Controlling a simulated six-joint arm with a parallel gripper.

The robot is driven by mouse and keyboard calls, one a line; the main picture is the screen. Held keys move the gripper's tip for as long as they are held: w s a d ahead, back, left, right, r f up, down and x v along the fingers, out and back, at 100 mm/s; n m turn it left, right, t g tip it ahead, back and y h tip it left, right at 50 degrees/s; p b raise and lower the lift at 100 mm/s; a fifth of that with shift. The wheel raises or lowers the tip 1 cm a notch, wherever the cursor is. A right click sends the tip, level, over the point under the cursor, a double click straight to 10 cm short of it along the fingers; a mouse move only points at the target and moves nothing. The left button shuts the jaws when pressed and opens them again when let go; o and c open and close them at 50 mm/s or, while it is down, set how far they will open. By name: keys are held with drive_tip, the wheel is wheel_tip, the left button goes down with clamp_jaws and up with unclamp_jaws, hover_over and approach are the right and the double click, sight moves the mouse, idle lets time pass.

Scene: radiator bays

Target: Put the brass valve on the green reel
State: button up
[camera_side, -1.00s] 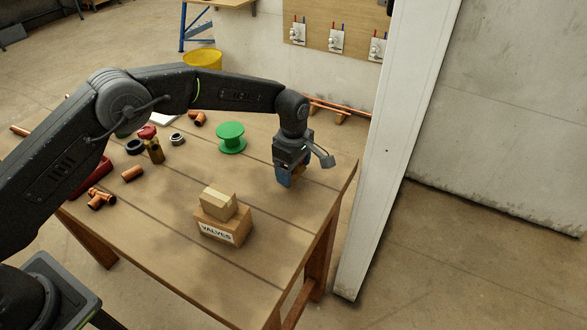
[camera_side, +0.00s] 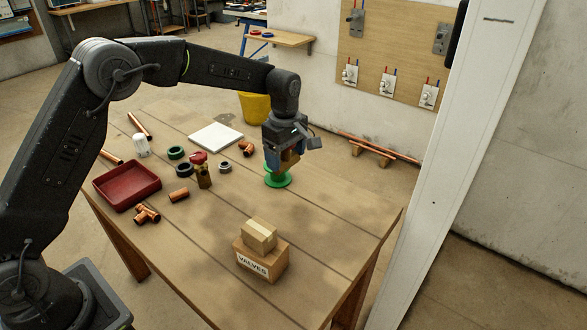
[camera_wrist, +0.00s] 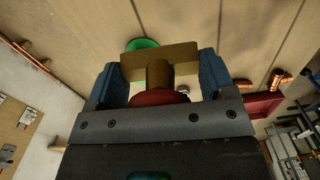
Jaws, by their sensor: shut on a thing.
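My gripper (camera_side: 287,162) is over the green reel (camera_side: 279,182) and shut on the brass valve (camera_side: 291,158). In the wrist view, the valve (camera_wrist: 158,72) sits between the blue fingers of my gripper (camera_wrist: 160,75), with a wide brass bar, a round neck and a red part (camera_wrist: 158,97) nearer the palm. The green reel (camera_wrist: 143,43) shows partly behind the valve there. The gripper hides much of the reel in the side view. I cannot tell whether the valve touches it.
Another brass fitting with a red top (camera_side: 203,178) stands on the table, left of the reel. Copper fittings, dark rings, a red tray (camera_side: 127,185) and a white plate (camera_side: 215,137) lie around. Stacked boxes (camera_side: 262,258) stand in front. The table right of the reel is clear.

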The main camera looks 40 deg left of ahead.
drive_tip(key=s+a+r+n, duration=0.1)
drive_tip(key=s+a+r, duration=0.15)
drive_tip(key=a, duration=0.65)
drive_tip(key=s+a+r, duration=0.1)
drive_tip(key=a+r, duration=0.2)
drive_tip(key=a, duration=0.6)
drive_tip(key=w+d+f, duration=0.2)
drive_tip(key=d, duration=0.1)
drive_tip(key=w+d+f, duration=0.2)
drive_tip(key=d, duration=0.1)
drive_tip(key=w+d+f, duration=0.2)
drive_tip(key=d+f, duration=0.1)
drive_tip(key=d, duration=0.1)
drive_tip(key=shift+w+f, duration=0.1)
drive_tip(key=shift+w, duration=0.1)
drive_tip(key=shift+f, duration=1.95)
drive_tip(key=shift+f, duration=0.1)
drive_tip(key=o, duration=1.1)
drive_tip(key=shift+f, duration=0.1)
